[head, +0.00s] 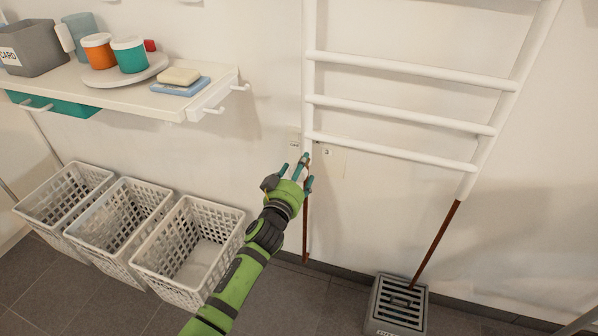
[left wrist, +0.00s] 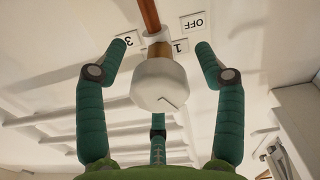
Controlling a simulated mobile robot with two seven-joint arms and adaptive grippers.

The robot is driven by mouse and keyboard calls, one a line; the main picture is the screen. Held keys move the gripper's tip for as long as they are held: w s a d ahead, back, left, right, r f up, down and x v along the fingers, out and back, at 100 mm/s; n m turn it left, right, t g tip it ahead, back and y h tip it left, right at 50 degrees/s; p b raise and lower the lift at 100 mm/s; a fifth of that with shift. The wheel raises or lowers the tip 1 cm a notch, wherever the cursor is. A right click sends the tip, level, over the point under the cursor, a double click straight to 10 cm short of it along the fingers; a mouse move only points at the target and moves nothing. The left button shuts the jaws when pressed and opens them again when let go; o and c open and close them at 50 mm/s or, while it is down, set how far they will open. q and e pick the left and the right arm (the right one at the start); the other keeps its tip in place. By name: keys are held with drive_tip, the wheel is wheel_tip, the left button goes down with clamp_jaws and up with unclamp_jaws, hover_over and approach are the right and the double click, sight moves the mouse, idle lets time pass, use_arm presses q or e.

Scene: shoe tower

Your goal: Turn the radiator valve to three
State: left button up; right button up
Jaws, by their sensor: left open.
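The white radiator valve knob (left wrist: 158,85) sits on a copper-brown pipe (left wrist: 150,18) in the left wrist view. A short dark mark shows on its face; I cannot tell which label it points to. Wall labels OFF (left wrist: 193,22), 1 (left wrist: 180,46) and 3 (left wrist: 127,40) surround the pipe, upside down in this view. My left gripper (left wrist: 162,47) is open, with teal fingers on both sides of the knob and apart from it. In the head view my left gripper (head: 299,168) is at the foot of the radiator's left post and mostly hides the knob.
The white ladder radiator (head: 400,117) hangs on the wall. White laundry baskets (head: 185,262) stand on the floor at left, below a shelf (head: 150,97) with cups and soap. A grey slotted box (head: 398,305) stands on the floor at right.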

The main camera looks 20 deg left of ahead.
use_arm(q)
drive_tip(key=c, duration=1.2)
